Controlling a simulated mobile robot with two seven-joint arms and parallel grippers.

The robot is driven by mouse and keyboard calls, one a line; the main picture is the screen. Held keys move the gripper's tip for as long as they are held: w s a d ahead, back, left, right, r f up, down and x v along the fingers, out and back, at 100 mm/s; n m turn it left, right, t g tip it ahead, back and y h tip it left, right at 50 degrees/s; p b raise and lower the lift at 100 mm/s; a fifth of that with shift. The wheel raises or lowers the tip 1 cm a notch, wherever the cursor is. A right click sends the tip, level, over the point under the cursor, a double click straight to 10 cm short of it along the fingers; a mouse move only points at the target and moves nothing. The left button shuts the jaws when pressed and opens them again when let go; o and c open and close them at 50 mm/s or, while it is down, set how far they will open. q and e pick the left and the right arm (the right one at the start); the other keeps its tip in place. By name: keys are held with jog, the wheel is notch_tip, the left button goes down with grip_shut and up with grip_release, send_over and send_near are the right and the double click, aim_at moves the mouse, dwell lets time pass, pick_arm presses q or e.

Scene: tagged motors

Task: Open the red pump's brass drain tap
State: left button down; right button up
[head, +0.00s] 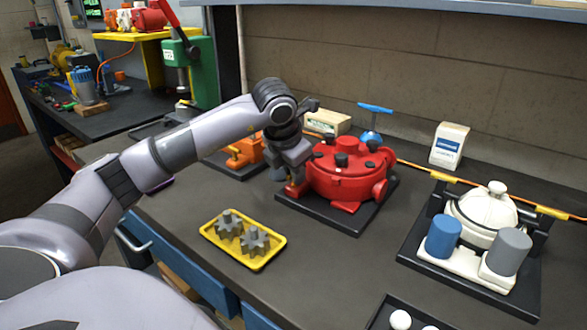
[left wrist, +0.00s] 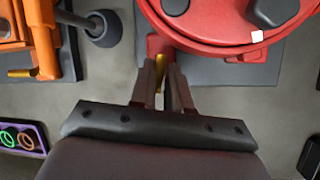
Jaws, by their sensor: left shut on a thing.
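The red pump (head: 345,172) is a round red housing with black knobs on a dark base plate. It also shows at the top of the left wrist view (left wrist: 215,25). My left gripper (head: 297,188) reaches down at the pump's left side. In the left wrist view my left gripper (left wrist: 164,85) has its fingers closed around the brass drain tap (left wrist: 161,68), of which a narrow gold strip shows between them, just below the red housing. The fingers hide most of the tap, so its turned position cannot be told. My right gripper is not in view.
A yellow tray (head: 264,261) with two grey gears lies in front of the pump. An orange device (head: 243,152) stands close on the left. A white-lidded pot unit (head: 485,215) stands at right.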

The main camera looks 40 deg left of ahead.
pick_arm(q)
jog(key=shift+w+a+r+n+y, duration=0.1)
jog(key=shift+n+y, duration=0.1)
jog(key=shift+n, duration=0.35)
jog(key=shift+r+n+y, duration=0.1)
jog(key=shift+n+y, duration=0.1)
jog(key=shift+n, duration=0.35)
jog(key=c, duration=1.1)
grip_release()
jog(key=shift+f, duration=0.15)
jog(key=shift+c, duration=0.2)
jog(key=v, duration=0.7)
